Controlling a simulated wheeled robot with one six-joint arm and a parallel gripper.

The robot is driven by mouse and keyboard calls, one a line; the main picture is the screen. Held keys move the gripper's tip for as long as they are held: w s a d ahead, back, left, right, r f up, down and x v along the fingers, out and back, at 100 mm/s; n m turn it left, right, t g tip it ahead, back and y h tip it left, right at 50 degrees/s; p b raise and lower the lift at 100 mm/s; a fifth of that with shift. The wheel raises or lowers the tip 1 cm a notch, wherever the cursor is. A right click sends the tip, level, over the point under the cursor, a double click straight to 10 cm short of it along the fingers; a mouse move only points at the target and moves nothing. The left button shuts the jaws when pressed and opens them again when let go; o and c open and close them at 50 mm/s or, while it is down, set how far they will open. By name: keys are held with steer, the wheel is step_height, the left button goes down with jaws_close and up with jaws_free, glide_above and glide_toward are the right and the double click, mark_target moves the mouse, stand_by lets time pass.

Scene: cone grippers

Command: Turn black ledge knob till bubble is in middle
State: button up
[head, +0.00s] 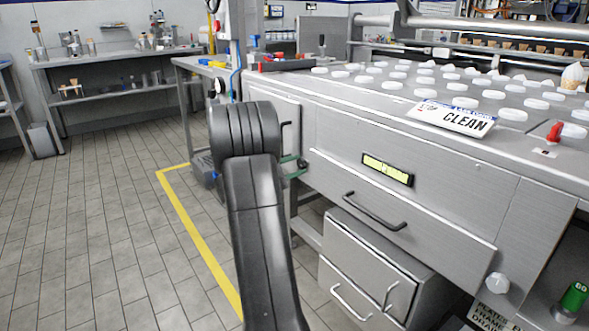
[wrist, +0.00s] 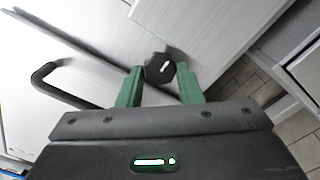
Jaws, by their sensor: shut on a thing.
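The black knob (wrist: 158,70) sits between my green fingertips in the wrist view. It is faceted and dark, with a short white mark tilted slightly on its face. My gripper (wrist: 160,73) is shut on it, one finger on each side. In the head view my gripper (head: 294,167) is at the left end of the steel machine front, and the knob (head: 302,165) shows only as a small dark shape there. The level (head: 388,170) is a yellow-green vial in a black frame on the front panel. Its bubble is too small to place.
A black drawer handle (head: 374,211) is below the level, and a steel drawer box (head: 385,270) stands underneath. A dark handle (wrist: 55,82) curves left of my gripper in the wrist view. A CLEAN sign (head: 452,117) and white round pieces lie on top. Tiled floor is open at left.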

steer(key=o, duration=1)
steer(key=shift+c, duration=0.2)
steer(key=p+v, duration=0.3)
steer(key=v, duration=1.1)
steer(key=shift+p, duration=0.4)
steer(key=shift+d, duration=0.1)
steer(key=b+x, duration=0.4)
steer(key=x, duration=1)
